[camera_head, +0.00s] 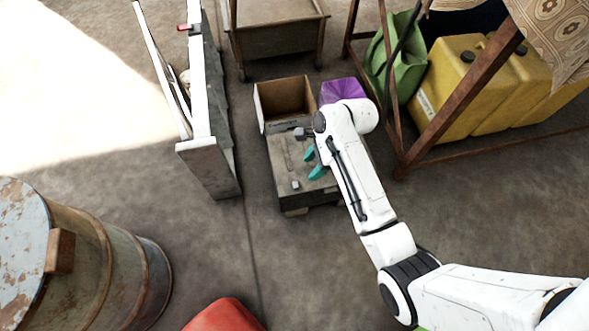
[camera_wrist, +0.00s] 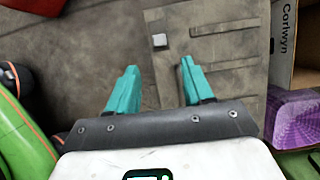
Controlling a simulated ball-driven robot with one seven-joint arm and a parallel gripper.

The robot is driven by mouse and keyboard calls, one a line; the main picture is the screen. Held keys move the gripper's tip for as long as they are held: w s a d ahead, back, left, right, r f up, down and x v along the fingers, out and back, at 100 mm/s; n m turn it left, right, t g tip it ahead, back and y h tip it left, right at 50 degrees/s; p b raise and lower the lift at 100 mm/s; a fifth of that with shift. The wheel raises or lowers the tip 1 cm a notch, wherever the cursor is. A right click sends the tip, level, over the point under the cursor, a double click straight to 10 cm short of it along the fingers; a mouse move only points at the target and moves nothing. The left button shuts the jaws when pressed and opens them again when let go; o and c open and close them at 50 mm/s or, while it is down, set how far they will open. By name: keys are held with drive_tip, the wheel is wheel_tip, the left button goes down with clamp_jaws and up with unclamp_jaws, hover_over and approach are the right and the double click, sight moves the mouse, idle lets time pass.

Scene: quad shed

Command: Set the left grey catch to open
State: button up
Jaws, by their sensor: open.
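A small light-grey catch (camera_head: 295,184) sits on the near left part of the top of a low grey-brown wooden case (camera_head: 285,160). The catch also shows in the wrist view (camera_wrist: 159,40), beyond my fingertips, near the edge of the case top (camera_wrist: 220,45). My gripper (camera_head: 309,163) has teal fingers. They are apart with nothing between them, over the case and a little away from the catch. In the wrist view the gripper (camera_wrist: 158,66) points toward the catch. My arm hides the right part of the case, so I see no second catch clearly.
An open cardboard box (camera_head: 283,103) and a purple box (camera_head: 342,91) stand behind the case. A white panel-like object (camera_head: 207,120) stands to the left. A rusty drum (camera_head: 90,262) is front left. Yellow canisters (camera_head: 470,85) stand right. Floor left of the case is clear.

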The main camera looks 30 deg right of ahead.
sight(296, 185)
drive_tip(key=b+x, duration=0.5)
drive_tip(key=x, duration=0.5)
drive_tip(key=shift+f, duration=0.25)
drive_tip(key=shift+c, duration=0.3)
clamp_jaws()
